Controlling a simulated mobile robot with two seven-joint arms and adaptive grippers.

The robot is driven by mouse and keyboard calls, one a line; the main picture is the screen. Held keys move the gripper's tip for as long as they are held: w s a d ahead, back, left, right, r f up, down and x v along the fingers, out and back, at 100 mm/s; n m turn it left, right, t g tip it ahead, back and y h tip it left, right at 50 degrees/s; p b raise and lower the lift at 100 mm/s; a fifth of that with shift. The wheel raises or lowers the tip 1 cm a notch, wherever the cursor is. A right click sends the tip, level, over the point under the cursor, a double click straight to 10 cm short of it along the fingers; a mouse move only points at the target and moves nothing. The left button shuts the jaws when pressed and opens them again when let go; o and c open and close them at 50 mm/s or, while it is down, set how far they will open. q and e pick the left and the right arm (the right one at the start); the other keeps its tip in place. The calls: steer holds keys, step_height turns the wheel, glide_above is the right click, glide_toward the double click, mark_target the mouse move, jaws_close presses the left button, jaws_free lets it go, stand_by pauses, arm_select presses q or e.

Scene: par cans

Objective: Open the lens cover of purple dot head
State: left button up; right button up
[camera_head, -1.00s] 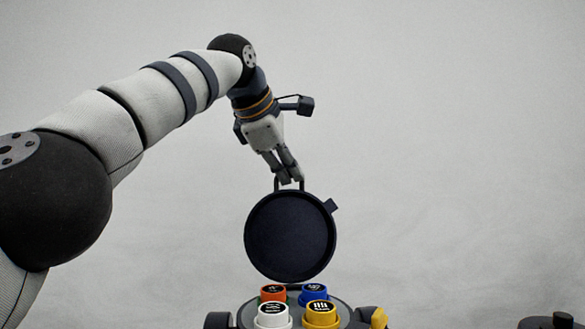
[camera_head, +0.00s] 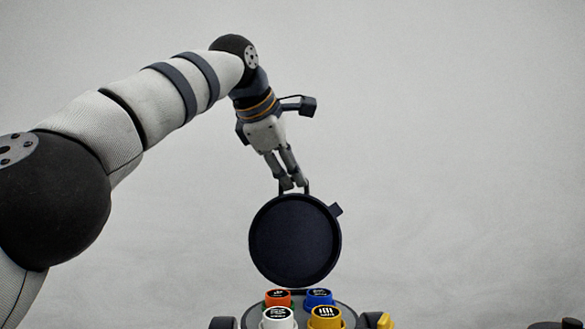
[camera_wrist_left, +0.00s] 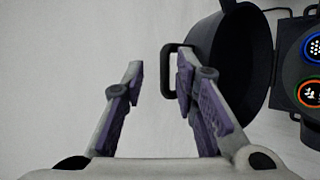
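The round black lens cover (camera_head: 295,240) stands upright, swung open at the back of the par can head (camera_head: 346,311). Its loop handle is at the top; the handle (camera_wrist_left: 168,72) also shows in the left wrist view, beside the right-hand finger. My left gripper (camera_head: 293,186) points down at this handle from above. In the left wrist view its two purple-padded fingers (camera_wrist_left: 158,95) are wide apart with nothing clamped between them. The right-hand finger overlaps the handle; I cannot tell if they touch. No purple dot shows. My right gripper is out of view.
The head carries orange (camera_head: 278,298), blue (camera_head: 319,297), white (camera_head: 279,318) and yellow (camera_head: 325,318) round lenses. A yellow part (camera_head: 385,321) sits at its right side. A dark object (camera_head: 558,323) is cut off at lower right. Plain grey space surrounds the arm.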

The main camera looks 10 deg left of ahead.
arm_select(q)
steer(key=v, duration=1.2)
steer(key=shift+a, duration=0.1)
